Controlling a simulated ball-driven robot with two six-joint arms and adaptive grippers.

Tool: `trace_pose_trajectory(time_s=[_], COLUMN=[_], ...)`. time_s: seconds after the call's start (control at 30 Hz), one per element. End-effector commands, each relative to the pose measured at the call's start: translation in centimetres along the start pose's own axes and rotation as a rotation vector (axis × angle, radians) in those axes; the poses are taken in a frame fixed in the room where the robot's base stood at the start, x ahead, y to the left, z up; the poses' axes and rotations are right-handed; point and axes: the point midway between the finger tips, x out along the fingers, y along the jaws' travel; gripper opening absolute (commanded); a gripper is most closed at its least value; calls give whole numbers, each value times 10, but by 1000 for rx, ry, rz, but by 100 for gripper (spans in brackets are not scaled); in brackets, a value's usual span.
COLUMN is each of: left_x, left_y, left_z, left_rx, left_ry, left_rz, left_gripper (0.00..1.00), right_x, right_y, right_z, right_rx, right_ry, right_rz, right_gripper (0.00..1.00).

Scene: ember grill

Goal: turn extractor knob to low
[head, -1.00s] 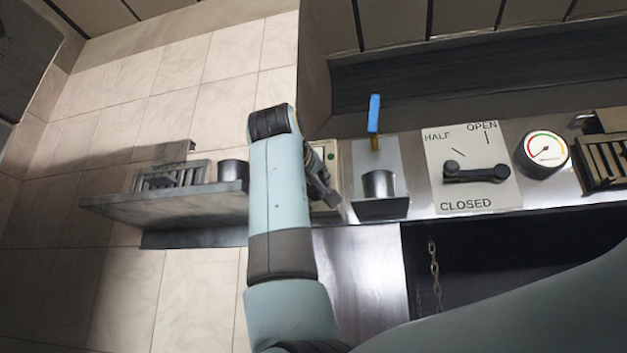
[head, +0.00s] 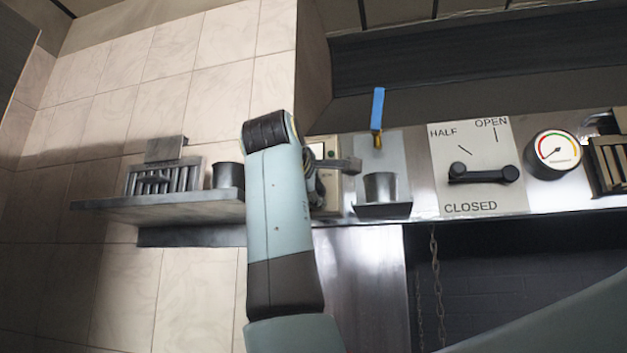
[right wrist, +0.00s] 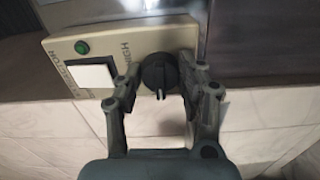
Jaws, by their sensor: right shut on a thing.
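The extractor panel (head: 331,198) is a cream box on the steel wall strip, partly hidden behind my right arm in the head view. In the right wrist view the panel (right wrist: 65,45) shows a green light, a white switch and a black round knob (right wrist: 159,72). The knob's ridge points toward the bottom of that view. The word HIGH stands beside the knob; no low mark is readable. My right gripper (right wrist: 160,70) has its fingers on either side of the knob and is shut on it. In the head view that gripper (head: 325,180) is partly hidden by its arm. My left gripper is not in view.
A shelf (head: 165,208) with a dark pot (head: 228,176) is left of my arm. Right of the panel are a metal cup (head: 381,187), a blue-handled lever (head: 377,108), a damper handle (head: 484,173) and a gauge (head: 553,154).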

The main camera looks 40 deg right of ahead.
Motion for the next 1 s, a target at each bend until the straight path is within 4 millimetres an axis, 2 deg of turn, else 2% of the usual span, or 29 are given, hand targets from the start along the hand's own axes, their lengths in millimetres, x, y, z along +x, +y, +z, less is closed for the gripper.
trace_pose_trajectory(time_s=[0.67,0.7,0.87,1.0], left_x=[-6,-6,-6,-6], left_y=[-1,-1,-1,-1], left_z=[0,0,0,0], left_rx=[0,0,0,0], left_ry=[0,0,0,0], left_rz=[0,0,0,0], left_gripper=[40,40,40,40], right_x=[0,0,0,0], right_y=[-2,-2,-1,-1], right_z=[-1,-1,0,0], right_rx=[-62,-62,-61,-60], right_ry=[1,1,0,0], right_rz=[-3,-3,-2,-1], right_gripper=[6,42,62,62])
